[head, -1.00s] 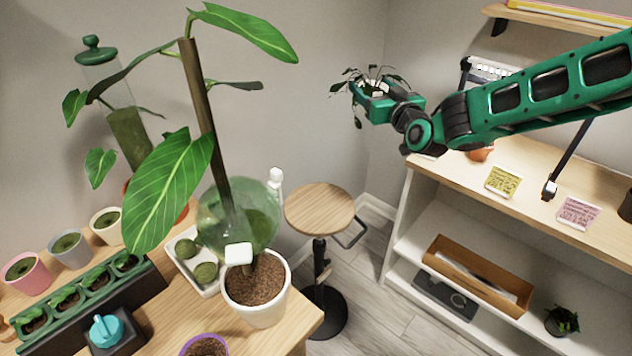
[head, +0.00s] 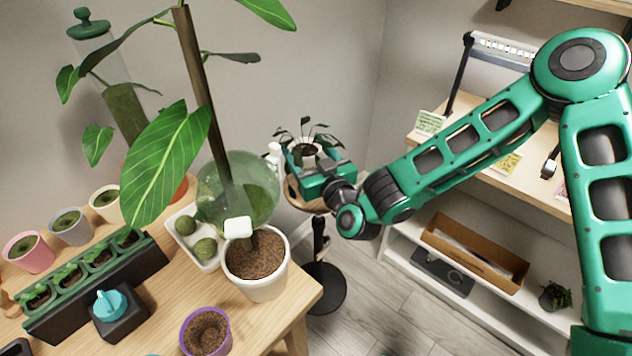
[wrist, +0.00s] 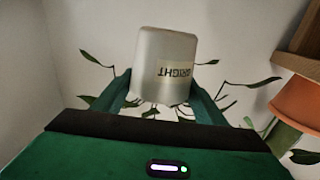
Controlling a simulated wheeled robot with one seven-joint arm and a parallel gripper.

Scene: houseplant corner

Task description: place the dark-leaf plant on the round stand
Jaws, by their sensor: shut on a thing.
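The dark-leaf plant (head: 318,138) is in a pale pot in the head view. My gripper (head: 312,168) is shut on that pot. In the wrist view the pale grey pot (wrist: 165,62) sits between both fingers, its label upside down and dark leaves around the fingers. The round stand has a wooden top (head: 310,206), partly hidden behind my gripper, and a black column and base (head: 322,290). In the head view the plant overlaps the stand's top; the gap between them cannot be told. The stand does not show in the wrist view.
The wooden table (head: 160,325) at left bears a tall leafy plant in a white pot (head: 257,275), a green glass globe (head: 240,185) close to the stand, and a purple pot (head: 206,330). A shelf unit (head: 400,228) stands at right. An orange pot (wrist: 298,103) shows in the wrist view.

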